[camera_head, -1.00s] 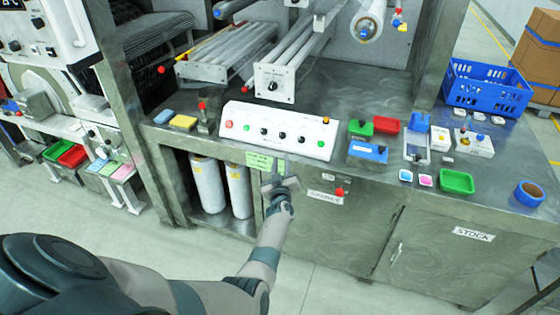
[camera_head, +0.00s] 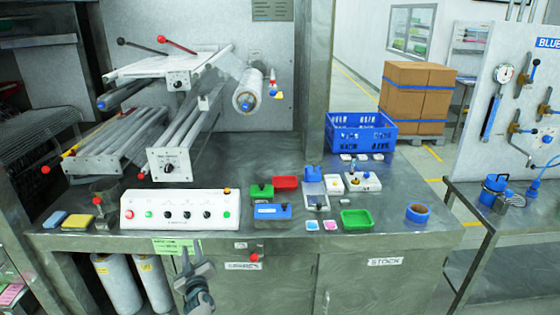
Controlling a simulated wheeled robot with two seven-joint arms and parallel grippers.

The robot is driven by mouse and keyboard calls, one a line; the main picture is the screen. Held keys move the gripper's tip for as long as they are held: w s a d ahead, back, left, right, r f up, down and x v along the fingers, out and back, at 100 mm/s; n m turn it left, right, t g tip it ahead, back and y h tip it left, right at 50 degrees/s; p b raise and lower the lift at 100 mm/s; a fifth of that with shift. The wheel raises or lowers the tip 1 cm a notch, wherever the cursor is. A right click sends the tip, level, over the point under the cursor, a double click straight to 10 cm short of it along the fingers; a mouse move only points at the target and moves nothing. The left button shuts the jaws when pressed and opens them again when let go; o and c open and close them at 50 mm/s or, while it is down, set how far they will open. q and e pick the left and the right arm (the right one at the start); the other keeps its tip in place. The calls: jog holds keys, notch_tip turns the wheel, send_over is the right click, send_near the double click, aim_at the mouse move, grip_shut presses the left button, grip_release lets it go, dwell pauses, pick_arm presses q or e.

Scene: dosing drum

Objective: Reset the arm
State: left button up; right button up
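My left gripper (camera_head: 190,262) is at the bottom of the head view, pointing up in front of the cabinet below the bench edge. It is apart from the bench-top objects, and I see nothing held in it. Its fingers are small and seen from behind, so their opening is unclear. Most of my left arm is below the picture. My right gripper is not in view.
The steel bench carries a white button panel (camera_head: 180,210), a blue box (camera_head: 272,211), a green tray (camera_head: 357,219), a blue tape roll (camera_head: 417,213) and a blue crate (camera_head: 361,137). Rollers rise behind. Floor is free right of the bench, before another table.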

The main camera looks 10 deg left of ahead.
pick_arm(q)
jog(key=s+d+f+m+g+h+b, duration=0.1)
jog(key=s+d+f+m+h+b, duration=0.2)
jog(key=f, duration=0.7)
jog(key=s+d+f+m+g+h, duration=0.15)
jog(key=s+d+f, duration=0.4)
jog(key=f, duration=0.55)
jog(key=s+d+f+m+g+h+b, duration=0.1)
jog(key=s+d+f+m+g+h, duration=0.15)
jog(key=s+f, duration=0.7)
jog(key=s+d+f+m+g+h+b, duration=0.15)
jog(key=s+d+f, duration=0.25)
jog(key=s+f, duration=0.5)
jog(key=s+d+f+m+g+b, duration=0.1)
jog(key=s+f, duration=0.5)
jog(key=s, duration=0.8)
jog(key=s+d+f+m+g+b, duration=0.2)
jog(key=s+f+g, duration=0.2)
jog(key=s, duration=1.1)
jog(key=s+d+f+m+g+b, duration=0.1)
jog(key=s+f+m+g+b, duration=0.1)
jog(key=s+f, duration=0.8)
jog(key=s+g, duration=0.1)
jog(key=s, duration=0.4)
jog(key=shift+d+f+h, duration=0.2)
jog(key=shift+d+h, duration=0.1)
jog(key=shift+h, duration=0.05)
